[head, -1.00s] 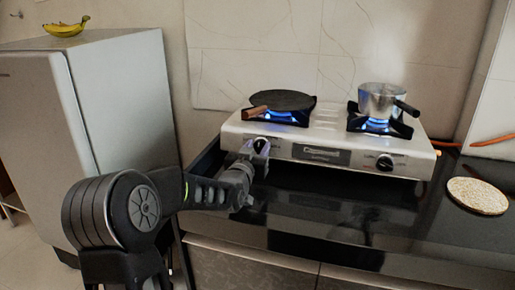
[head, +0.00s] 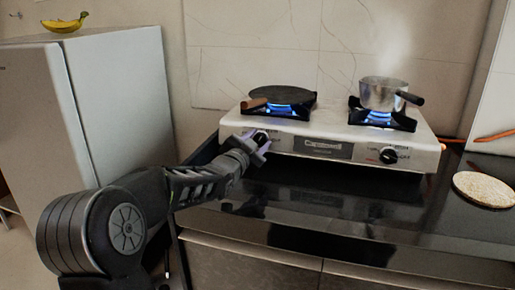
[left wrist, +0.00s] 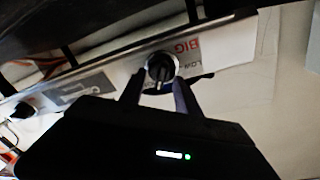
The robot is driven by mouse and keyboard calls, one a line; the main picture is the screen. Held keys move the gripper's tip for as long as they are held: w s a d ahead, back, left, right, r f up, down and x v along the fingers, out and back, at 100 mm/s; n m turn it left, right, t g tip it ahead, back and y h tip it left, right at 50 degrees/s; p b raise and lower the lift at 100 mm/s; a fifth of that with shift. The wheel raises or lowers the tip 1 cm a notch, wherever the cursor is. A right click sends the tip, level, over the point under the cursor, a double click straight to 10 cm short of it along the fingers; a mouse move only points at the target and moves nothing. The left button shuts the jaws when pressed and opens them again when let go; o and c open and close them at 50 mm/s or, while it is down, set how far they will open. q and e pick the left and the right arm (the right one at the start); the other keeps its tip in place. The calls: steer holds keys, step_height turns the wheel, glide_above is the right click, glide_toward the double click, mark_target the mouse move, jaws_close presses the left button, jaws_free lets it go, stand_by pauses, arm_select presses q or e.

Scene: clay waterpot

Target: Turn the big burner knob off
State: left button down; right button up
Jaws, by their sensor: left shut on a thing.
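The big burner knob (left wrist: 160,68) is the dark round knob next to the upside-down "BIG" label in the left wrist view. In the head view it sits at the left of the stove front (head: 261,137), partly hidden by my gripper. My left gripper (head: 256,144) is shut on it, one finger on each side; the fingers also show in the left wrist view (left wrist: 157,88). The left burner (head: 287,110) has a blue flame under a dark flat pan (head: 282,96). My right gripper is out of view.
The right burner (head: 379,117) also has a blue flame, under a steaming metal pot (head: 382,95). A second knob (head: 389,155) is at the right of the stove front. A round mat (head: 484,190) lies on the dark counter (head: 340,205); a fridge (head: 125,110) stands left.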

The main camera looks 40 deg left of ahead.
arm_select(q)
steer(key=shift+m+h, duration=0.3)
steer(key=shift+m, duration=0.8)
steer(key=m, duration=0.3)
steer(key=shift+d+h, duration=0.1)
steer(key=shift+h, duration=0.3)
steer(key=m+g+p, duration=0.1)
steer(key=m, duration=0.2)
steer(key=shift+m, duration=0.4)
steer(key=shift+d+f+m+g+h+p, duration=0.1)
steer(key=shift+m+g+p, duration=0.1)
steer(key=shift+m, duration=0.35)
steer(key=shift+a+f+m+g+h+p, duration=0.1)
steer(key=shift+m+p, duration=0.1)
steer(key=shift+m, duration=0.3)
steer(key=shift+d+f+m+g+h+p, duration=0.1)
steer(key=shift+m+p, duration=0.1)
steer(key=shift+m, duration=0.35)
steer(key=c, duration=0.9)
jaws_free()
steer(key=shift+o, duration=0.2)
